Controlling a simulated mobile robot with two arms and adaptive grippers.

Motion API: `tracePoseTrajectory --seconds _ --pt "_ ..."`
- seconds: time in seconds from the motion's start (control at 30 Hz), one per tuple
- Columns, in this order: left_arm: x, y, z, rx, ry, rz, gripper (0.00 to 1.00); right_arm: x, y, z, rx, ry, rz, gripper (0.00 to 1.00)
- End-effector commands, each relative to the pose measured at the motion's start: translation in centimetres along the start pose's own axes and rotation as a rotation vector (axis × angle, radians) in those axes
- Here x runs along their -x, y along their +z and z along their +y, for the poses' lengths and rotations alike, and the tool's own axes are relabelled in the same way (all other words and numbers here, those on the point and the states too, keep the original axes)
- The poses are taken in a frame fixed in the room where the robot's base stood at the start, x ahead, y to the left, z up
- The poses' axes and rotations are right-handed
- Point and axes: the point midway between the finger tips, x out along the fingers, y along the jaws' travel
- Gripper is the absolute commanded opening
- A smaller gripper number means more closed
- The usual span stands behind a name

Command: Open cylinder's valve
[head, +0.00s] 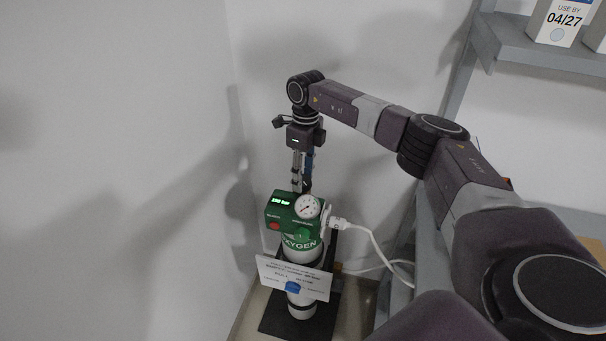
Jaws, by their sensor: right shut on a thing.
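The oxygen cylinder (300,257) stands upright in the corner, white with a green band lettered "OXYGEN". A green valve head (283,208) sits on top, with a lit green display, a red button and a round white gauge (307,207). My right gripper (302,186) points straight down from above and is shut on the top of the valve head. The gripped part is hidden behind the fingers and the green housing. My left gripper is not in view.
A printed card (294,277) hangs on the cylinder's front. A white plug and hose (372,240) run right from the valve head. A grey shelf unit (520,48) with boxes stands at the right. White walls close in behind and left.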

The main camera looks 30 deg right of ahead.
Motion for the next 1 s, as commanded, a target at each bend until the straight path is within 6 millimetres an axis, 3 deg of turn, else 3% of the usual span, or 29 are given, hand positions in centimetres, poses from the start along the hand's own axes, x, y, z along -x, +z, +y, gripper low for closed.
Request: tracePoseTrajectory --seconds 0.4,1.0 --pt "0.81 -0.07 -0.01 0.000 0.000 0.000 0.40 0.33 0.19 -0.07 -0.222 -0.002 -0.025 0.15" --pt "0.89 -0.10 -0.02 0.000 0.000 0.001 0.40 0.36 0.22 -0.13 -0.263 -0.003 -0.030 0.15"
